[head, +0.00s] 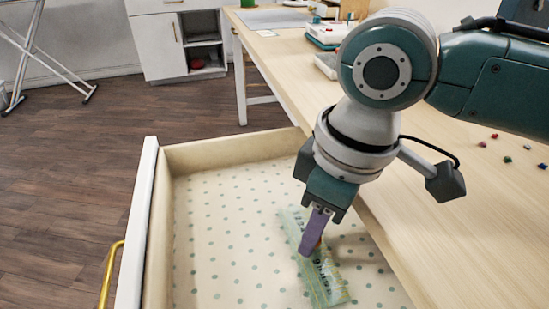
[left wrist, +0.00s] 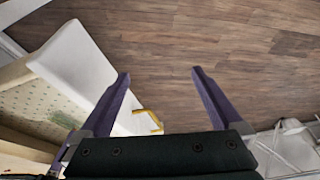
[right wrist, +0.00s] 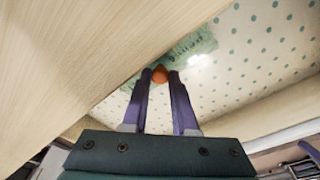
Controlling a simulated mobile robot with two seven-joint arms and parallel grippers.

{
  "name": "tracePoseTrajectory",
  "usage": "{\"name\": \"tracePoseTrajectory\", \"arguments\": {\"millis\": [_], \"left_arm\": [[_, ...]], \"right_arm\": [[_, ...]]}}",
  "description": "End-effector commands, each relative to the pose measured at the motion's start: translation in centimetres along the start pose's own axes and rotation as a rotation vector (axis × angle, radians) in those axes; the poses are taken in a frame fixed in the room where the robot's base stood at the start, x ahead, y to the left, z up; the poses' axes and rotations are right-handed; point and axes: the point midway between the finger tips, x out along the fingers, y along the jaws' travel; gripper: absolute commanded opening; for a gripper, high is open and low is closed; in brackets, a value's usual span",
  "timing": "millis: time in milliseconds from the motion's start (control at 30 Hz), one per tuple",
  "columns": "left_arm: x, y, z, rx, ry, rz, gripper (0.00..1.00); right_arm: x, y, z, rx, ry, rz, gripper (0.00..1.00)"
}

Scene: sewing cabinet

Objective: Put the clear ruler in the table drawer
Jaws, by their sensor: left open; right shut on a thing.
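The clear ruler (head: 328,283), a see-through greenish strip with markings, is inside the open table drawer (head: 176,158), over its dotted lining. It also shows in the right wrist view (right wrist: 193,46). My right gripper (head: 309,248) points down into the drawer, shut on a small orange knob (right wrist: 160,76) that appears to belong to the ruler. The fingers hide part of the ruler, and I cannot tell whether it touches the drawer bottom. My left gripper (left wrist: 160,74) is open and empty, above the floor beside the drawer front; it is outside the head view.
The wooden tabletop (head: 465,205) lies right of the drawer, its edge close to my right gripper. Small coloured pieces (head: 507,159) lie on it. The drawer front has a gold handle (head: 109,275).

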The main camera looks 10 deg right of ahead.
Motion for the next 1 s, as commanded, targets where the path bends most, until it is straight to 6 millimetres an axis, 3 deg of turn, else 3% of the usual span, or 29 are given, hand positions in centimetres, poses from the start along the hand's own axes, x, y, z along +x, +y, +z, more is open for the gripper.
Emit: {"name": "tracePoseTrajectory", "arguments": {"millis": [33, 400, 433, 667, 1000], "left_arm": [[0.49, 0.0, 0.13, 0.0, 0.001, 0.0, 1.0], [0.33, -0.14, 0.07, 0.004, 0.001, -0.004, 1.0], [0.31, -0.16, 0.06, 0.005, 0.001, -0.005, 1.0], [0.31, -0.29, 0.07, 0.009, 0.001, -0.008, 1.0], [0.02, -0.29, -0.03, 0.009, 0.001, -0.008, 1.0]], "right_arm": [[0.83, -0.04, 0.14, -0.001, -0.001, -0.001, 0.0], [1.05, -0.04, 0.14, -0.001, 0.0, 0.0, 0.0], [0.99, -0.03, 0.13, -0.002, 0.001, 0.0, 0.3], [0.96, -0.02, 0.12, -0.001, 0.001, 0.0, 0.56], [0.23, 0.03, 0.04, -0.001, 0.001, 0.001, 0.57]]}}
